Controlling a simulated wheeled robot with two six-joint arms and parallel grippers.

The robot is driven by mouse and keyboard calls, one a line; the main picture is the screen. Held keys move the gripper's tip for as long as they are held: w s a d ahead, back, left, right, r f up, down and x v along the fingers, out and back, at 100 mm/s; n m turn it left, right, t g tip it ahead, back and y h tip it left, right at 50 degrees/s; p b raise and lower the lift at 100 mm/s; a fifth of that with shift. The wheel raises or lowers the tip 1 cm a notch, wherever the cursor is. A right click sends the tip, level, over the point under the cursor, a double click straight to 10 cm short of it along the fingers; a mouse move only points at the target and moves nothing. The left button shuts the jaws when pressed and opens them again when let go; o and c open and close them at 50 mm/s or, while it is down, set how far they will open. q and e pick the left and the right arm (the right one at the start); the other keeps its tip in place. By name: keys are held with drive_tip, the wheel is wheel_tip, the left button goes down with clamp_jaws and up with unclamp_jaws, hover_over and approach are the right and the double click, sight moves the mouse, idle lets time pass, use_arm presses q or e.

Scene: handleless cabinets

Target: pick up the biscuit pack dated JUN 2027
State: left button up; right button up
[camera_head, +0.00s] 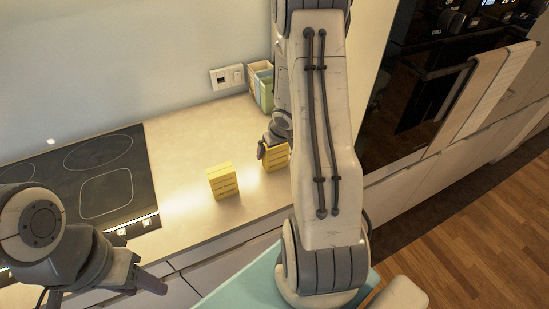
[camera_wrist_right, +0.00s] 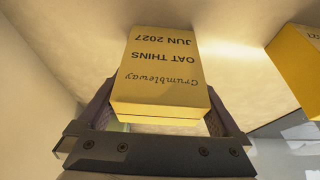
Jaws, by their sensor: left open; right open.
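A yellow biscuit pack (camera_wrist_right: 165,65) reads "Crumbleway OAT THINS JUN 2027", upside down in the right wrist view. In the head view this pack (camera_head: 275,157) stands on the counter, partly hidden by my right arm. My right gripper (camera_wrist_right: 160,88) is open, with a finger on either side of the pack's near end; whether they touch it I cannot tell. A second yellow pack (camera_head: 222,181) stands to the left, and part of it shows in the right wrist view (camera_wrist_right: 298,65), its date cut off. My left gripper (camera_head: 148,283) is open and empty, low at the left.
A black hob (camera_head: 105,177) lies in the counter (camera_head: 180,150) at the left. A box with green and cream sides (camera_head: 262,84) stands at the back by the wall socket (camera_head: 226,77). An oven with a towel (camera_head: 490,85) on its handle is at the right.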

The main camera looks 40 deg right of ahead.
drive_tip(key=shift+r, duration=0.1)
drive_tip(key=c, duration=1.1)
drive_tip(key=shift+r, duration=0.15)
